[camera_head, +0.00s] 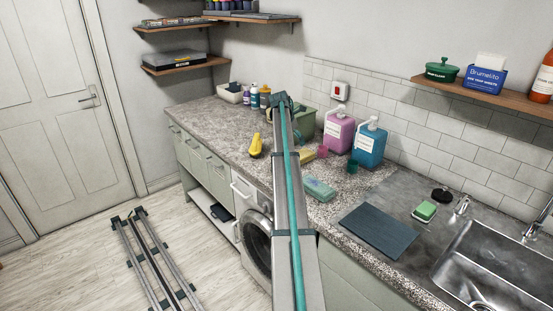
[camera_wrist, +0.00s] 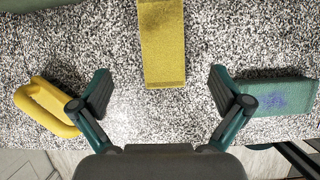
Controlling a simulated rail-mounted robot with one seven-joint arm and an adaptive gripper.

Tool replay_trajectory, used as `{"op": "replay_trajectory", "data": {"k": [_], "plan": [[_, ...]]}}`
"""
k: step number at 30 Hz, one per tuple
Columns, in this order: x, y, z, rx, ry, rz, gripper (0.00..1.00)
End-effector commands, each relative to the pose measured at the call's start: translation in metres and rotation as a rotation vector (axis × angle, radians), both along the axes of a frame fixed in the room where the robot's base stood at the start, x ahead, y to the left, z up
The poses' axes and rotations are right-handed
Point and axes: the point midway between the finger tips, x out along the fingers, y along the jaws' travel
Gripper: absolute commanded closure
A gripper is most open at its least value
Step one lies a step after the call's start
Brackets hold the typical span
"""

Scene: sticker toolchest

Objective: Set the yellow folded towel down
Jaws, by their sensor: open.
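The yellow folded towel (camera_wrist: 162,42) lies flat on the speckled grey countertop (camera_wrist: 215,25) at the top middle of the wrist view. In the head view the yellow towel (camera_head: 304,158) shows beside my arm, which hides part of it. My gripper (camera_wrist: 160,80) is open and empty over the counter. The towel's near end appears between its fingers, with a clear gap on each side. Neither finger touches it. How high my gripper is above the counter is hard to tell.
A yellow handled object (camera_wrist: 45,105) lies left of my gripper. A teal folded cloth-like block (camera_wrist: 280,97) lies right, close to the finger. A pink bottle (camera_head: 338,132), a blue bottle (camera_head: 369,146) and small cups stand near the wall. A dark mat (camera_head: 378,231) and sink (camera_head: 490,265) are right.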

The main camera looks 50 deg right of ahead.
Motion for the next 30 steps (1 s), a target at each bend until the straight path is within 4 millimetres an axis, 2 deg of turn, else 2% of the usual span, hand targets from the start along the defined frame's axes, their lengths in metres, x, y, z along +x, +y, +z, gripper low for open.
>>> {"op": "replay_trajectory", "data": {"k": [5,15,23,30], "plan": [[-0.001,0.004,-0.01,0.039,0.018,0.042,0.0],[-0.002,-0.012,-0.05,0.037,0.019,0.043,0.0],[-0.003,-0.018,-0.064,0.037,0.019,0.043,0.0],[-0.004,-0.031,-0.093,0.036,0.019,0.042,0.0]]}}
